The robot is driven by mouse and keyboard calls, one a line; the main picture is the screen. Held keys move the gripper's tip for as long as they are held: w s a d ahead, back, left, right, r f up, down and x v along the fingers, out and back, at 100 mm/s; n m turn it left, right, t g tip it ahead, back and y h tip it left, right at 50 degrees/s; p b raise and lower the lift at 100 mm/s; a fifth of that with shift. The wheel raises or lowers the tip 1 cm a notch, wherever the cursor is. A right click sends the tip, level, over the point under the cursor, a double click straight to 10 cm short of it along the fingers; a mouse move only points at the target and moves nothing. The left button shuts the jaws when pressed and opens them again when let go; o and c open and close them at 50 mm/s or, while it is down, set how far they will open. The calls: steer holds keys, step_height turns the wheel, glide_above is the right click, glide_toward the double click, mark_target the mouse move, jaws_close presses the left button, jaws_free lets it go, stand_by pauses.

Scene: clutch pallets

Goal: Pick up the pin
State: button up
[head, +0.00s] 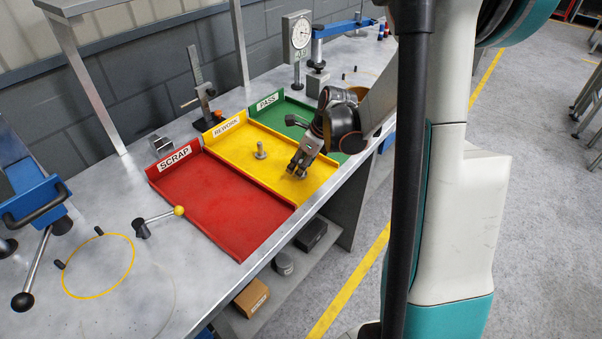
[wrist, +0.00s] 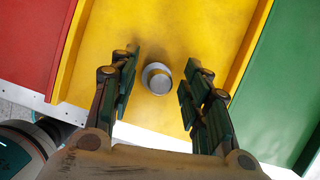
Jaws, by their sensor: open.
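The grey metal pin (head: 260,151) stands upright in the yellow REWORK tray (head: 284,193). In the wrist view the pin (wrist: 157,79) shows nearly end-on as a round grey top, in line with the gap between the fingers. In the wrist view my gripper (wrist: 158,72) is open, one finger on each side of the pin in the picture, holding nothing. The pin's lower shaft is hidden in the wrist view.
The red SCRAP tray (head: 222,205) is left of the yellow tray; the green PASS tray (head: 292,109) is right, partly behind my arm. A dial gauge stand (head: 298,40) and a height gauge (head: 198,80) stand behind. A yellow-knobbed lever (head: 160,219) lies left of the trays.

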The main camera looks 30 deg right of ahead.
jaws_close()
steer(key=shift+r, duration=0.15)
